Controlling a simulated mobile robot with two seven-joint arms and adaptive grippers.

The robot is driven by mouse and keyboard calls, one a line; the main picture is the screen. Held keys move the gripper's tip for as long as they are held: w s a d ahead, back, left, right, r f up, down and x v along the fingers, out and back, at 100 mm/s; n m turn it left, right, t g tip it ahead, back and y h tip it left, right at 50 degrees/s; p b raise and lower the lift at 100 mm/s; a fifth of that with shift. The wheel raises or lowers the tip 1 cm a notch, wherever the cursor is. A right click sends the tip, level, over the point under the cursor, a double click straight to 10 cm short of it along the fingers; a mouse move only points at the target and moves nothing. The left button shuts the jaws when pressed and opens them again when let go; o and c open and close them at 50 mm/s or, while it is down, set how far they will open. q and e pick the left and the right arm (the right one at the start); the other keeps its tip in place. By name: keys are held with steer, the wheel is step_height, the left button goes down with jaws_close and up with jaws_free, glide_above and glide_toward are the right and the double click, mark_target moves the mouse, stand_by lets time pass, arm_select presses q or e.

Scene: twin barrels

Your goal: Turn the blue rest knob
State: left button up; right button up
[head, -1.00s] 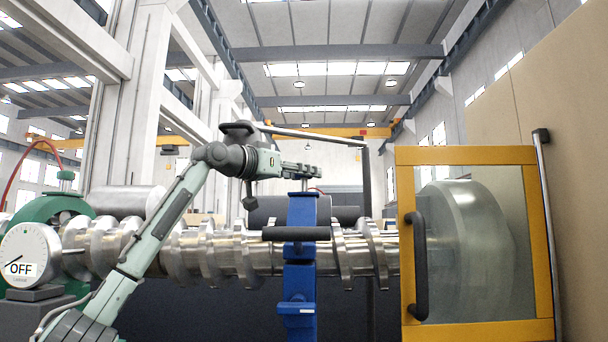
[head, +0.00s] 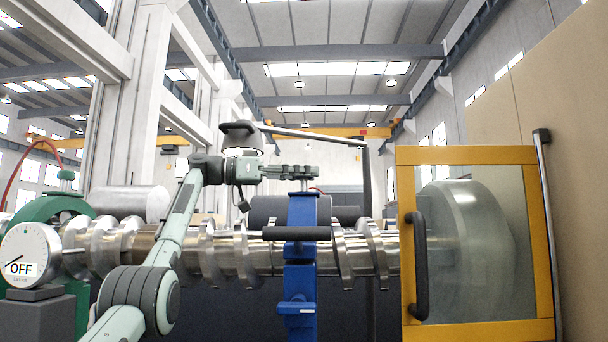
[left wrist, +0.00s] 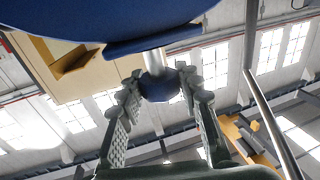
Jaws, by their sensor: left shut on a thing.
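The blue rest (head: 301,250) stands upright around the shiny metal shaft (head: 262,257) in the middle of the head view. My left gripper (head: 312,172) lies level just above the top of the rest. In the left wrist view, the round blue knob (left wrist: 158,86) sits on a short silver stem below the blue body of the rest (left wrist: 110,18). The fingers of my left gripper (left wrist: 160,100) are on either side of the knob and shut on it. I cannot make out the knob in the head view. My right gripper is not in view.
A dark horizontal bar (head: 296,233) crosses the front of the rest. A yellow-framed door (head: 546,240) with a black handle (head: 420,265) stands at right. A dial marked OFF (head: 28,256) and a green ring (head: 62,206) are at left.

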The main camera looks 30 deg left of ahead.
arm_select(q)
steer(key=shift+f, duration=0.1)
stand_by(0.5)
steer(key=o, duration=1.2)
steer(key=v, duration=1.2)
steer(key=shift+w+a, duration=0.1)
